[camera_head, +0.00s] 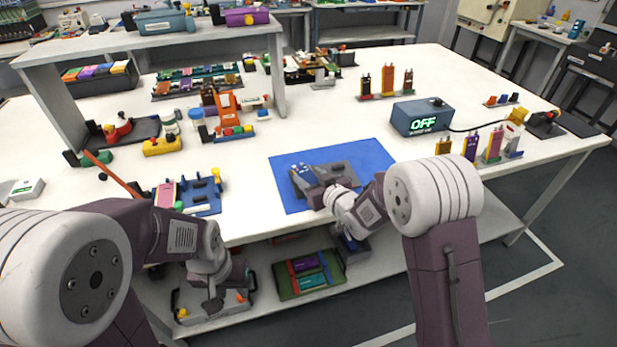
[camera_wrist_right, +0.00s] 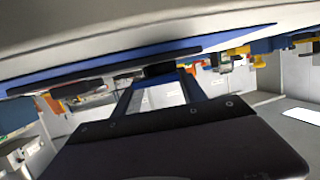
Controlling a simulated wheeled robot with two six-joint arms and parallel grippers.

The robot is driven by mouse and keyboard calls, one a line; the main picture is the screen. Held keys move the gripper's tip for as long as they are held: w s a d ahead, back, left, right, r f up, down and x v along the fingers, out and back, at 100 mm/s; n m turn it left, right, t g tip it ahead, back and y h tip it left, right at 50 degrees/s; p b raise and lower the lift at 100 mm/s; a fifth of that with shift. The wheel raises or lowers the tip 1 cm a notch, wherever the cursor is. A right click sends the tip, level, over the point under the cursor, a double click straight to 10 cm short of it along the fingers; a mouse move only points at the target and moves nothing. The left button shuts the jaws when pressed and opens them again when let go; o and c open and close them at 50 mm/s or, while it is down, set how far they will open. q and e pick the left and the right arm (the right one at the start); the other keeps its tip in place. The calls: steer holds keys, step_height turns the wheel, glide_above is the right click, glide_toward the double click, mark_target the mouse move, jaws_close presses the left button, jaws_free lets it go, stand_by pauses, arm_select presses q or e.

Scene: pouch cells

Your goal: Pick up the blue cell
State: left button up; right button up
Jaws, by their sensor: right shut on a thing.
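My right gripper (camera_head: 312,182) is low over the blue mat (camera_head: 372,155), at a grey fixture (camera_head: 342,172) lying on it. In the right wrist view its two fingers (camera_wrist_right: 160,80) reach toward a dark part (camera_wrist_right: 160,69) at their tips, under the blue mat's edge.
A power box (camera_head: 422,117) reading OFF stands right of the mat. Racks with upright coloured pieces stand behind it (camera_head: 385,84) and in front of it (camera_head: 470,145). A blue fixture (camera_head: 200,192) is at the left front. A green tray (camera_head: 290,294) sits on the lower shelf.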

mark_target(311, 179)
steer(key=r, duration=0.2)
steer(key=r+p, duration=0.1)
steer(key=r, duration=0.2)
steer(key=shift+d, duration=0.2)
steer(key=s+d+r+p, duration=0.3)
steer(key=s+d+r, duration=0.3)
steer(key=d, duration=0.3)
steer(key=shift+d, duration=0.35)
